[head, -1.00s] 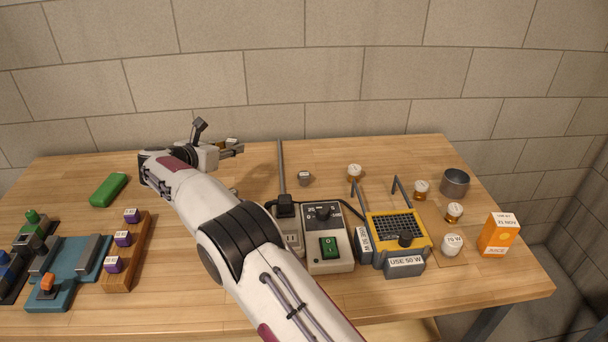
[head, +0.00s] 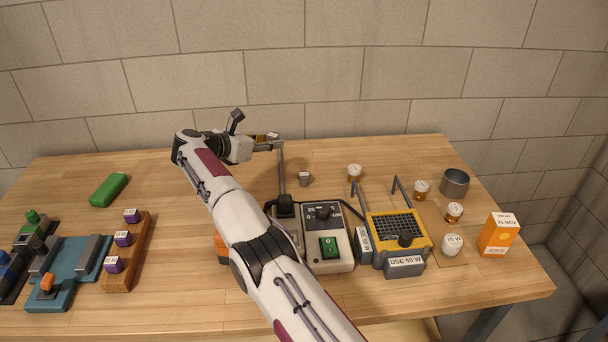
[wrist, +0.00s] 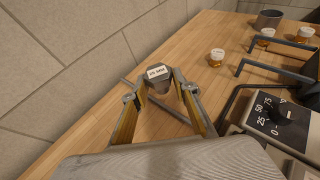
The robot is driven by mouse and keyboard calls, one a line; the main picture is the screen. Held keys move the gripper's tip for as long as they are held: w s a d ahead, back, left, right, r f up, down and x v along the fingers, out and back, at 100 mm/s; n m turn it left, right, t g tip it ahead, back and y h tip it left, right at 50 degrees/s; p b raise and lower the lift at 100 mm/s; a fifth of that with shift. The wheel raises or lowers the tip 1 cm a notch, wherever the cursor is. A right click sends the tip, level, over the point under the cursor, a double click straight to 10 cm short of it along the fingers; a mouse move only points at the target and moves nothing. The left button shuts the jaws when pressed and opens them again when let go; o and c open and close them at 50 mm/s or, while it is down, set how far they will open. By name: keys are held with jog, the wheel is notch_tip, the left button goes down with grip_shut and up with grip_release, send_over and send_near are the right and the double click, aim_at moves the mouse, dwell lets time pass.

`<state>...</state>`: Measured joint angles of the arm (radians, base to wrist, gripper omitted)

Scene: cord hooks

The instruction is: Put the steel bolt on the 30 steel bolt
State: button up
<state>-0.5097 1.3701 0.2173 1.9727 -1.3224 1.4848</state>
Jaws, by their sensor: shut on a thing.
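My gripper (head: 274,139) is above the back of the table, pointing right. In the wrist view its two fingers (wrist: 159,88) are closed on a grey steel bolt (wrist: 158,73) with a white label on its top. The label is too small to read surely. The held bolt's pale top also shows at the fingertips in the head view (head: 272,135). A second small grey bolt-like piece (head: 304,177) with a light label stands on the table, right of the gripper and nearer the front, apart from it. I cannot pick it out in the wrist view.
A thin grey rod (head: 281,170) passes below the gripper, behind the dial box (head: 327,240). A small jar (head: 354,173) stands farther right. The yellow-topped unit (head: 399,226), several jars and a grey cup (head: 455,182) are at right. The wall is close behind.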

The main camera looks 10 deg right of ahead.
aim_at(300, 176)
jog(key=shift+s+d+f+m+g+h, duration=0.1)
jog(key=shift+d+f+m+g+h, duration=0.1)
jog(key=shift+d, duration=0.6)
jog(key=shift+s+d+f+m+g+h, duration=0.1)
jog(key=shift+d+m, duration=0.1)
jog(key=shift+d, duration=0.55)
jog(key=shift+d+f, duration=0.15)
jog(key=shift+d, duration=0.45)
jog(key=shift+d+g, duration=0.3)
jog(key=shift+d, duration=0.05)
jog(key=shift+s+d+f+m+g+h, duration=0.15)
jog(key=shift+d+m, duration=0.1)
jog(key=shift+d, duration=0.35)
jog(key=shift+w+d+f+m+g+h, duration=0.1)
jog(key=shift+d+f+m+g+h, duration=0.1)
jog(key=shift+d, duration=0.4)
jog(key=shift+s+d+f+m+g+h, duration=0.15)
jog(key=shift+d+m, duration=0.1)
jog(key=shift+d, duration=0.35)
jog(key=shift+w, duration=0.1)
jog(key=shift+f, duration=1.95)
jog(key=shift+f, duration=0.1)
jog(key=shift+f, duration=1.9)
